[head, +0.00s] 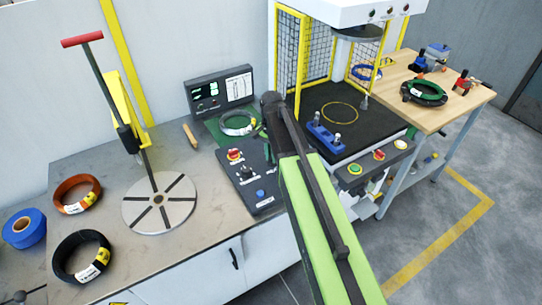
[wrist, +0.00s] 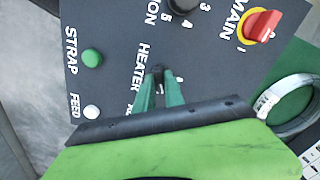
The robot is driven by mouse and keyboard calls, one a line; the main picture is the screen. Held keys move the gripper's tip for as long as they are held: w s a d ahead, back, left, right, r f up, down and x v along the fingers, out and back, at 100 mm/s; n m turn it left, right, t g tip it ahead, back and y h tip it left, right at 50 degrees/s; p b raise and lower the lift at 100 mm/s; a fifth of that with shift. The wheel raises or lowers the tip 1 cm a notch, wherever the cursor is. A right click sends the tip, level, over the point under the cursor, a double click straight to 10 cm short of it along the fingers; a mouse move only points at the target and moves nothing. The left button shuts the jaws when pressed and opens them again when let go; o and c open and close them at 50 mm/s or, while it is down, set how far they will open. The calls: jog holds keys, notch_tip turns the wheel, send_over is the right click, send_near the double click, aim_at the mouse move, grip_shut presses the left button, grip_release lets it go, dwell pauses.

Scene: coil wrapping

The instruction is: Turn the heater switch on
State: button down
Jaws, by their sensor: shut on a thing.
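The dark control panel (wrist: 105,30) lies under my gripper (wrist: 158,88) in the wrist view. It also shows in the head view (head: 262,205), partly covered by my arm. My green fingers are close together beside the HEATER label, shut on the small dark heater switch (wrist: 157,69). Only the switch's tip shows between the fingertips, so its position cannot be told. In the head view my arm hides most of the gripper.
The red and yellow main switch (wrist: 262,24), a dark knob (wrist: 182,10), a green strap button (wrist: 92,58) and a white feed button (wrist: 91,111) sit around the fingers. A coil (wrist: 290,104) lies on a green mat beside the panel. A display (head: 220,90) stands behind.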

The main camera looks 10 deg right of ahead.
jog(key=m, duration=0.5)
jog(key=shift+m, duration=0.3)
jog(key=shift+d, duration=0.1)
dwell(0.4)
jog(key=c, duration=1.4)
grip_release()
jog(key=shift+c, duration=0.2)
jog(key=shift+r, duration=0.1)
notch_tip(320, 180, up, 17)
jog(key=p, duration=1.7)
jog(key=shift+r, duration=0.1)
